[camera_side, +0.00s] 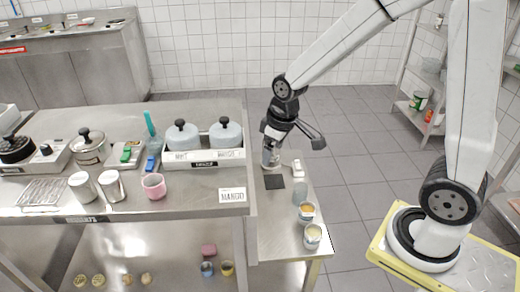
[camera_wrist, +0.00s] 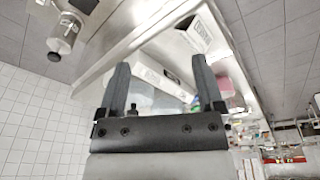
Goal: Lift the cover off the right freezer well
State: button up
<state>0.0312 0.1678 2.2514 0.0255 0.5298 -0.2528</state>
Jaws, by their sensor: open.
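The freezer unit (camera_side: 204,163) has a white front with labels and two wells side by side. The right well has a rounded grey-blue cover (camera_side: 226,137) with a black knob; it sits in place. A matching cover (camera_side: 183,137) with a black knob sits on the left well.
A MANGO card (camera_side: 232,196) stands in front of the unit. A pink cup (camera_side: 153,186), metal cans (camera_side: 111,186) and a lidded pot (camera_side: 90,147) stand left. The side table (camera_side: 282,238) holds a dark mat (camera_side: 274,182) and several containers.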

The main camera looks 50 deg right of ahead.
aim_at(224, 118)
jog(key=shift+w+d+r+n+g+y, duration=0.25)
jog(key=shift+w+d+r+n, duration=0.95)
jog(key=shift+w, duration=2.45)
jog(key=shift+w+d+r+n+g+y, duration=0.2)
jog(key=shift+w+d+r+n, duration=0.35)
jog(key=shift+w+n, duration=2.15)
jog(key=shift+w+d+r+n+g+y, duration=0.2)
jog(key=shift+w+d+r+n, duration=0.65)
jog(key=shift+w, duration=3.7)
jog(key=shift+d+f+m, duration=0.2)
jog(key=shift+m, duration=0.15)
jog(key=shift+w+a+f, duration=0.15)
jog(key=shift+f, duration=1.8)
jog(key=shift+w+a+f, duration=0.1)
jog(key=shift+f, duration=1.85)
grip_shut()
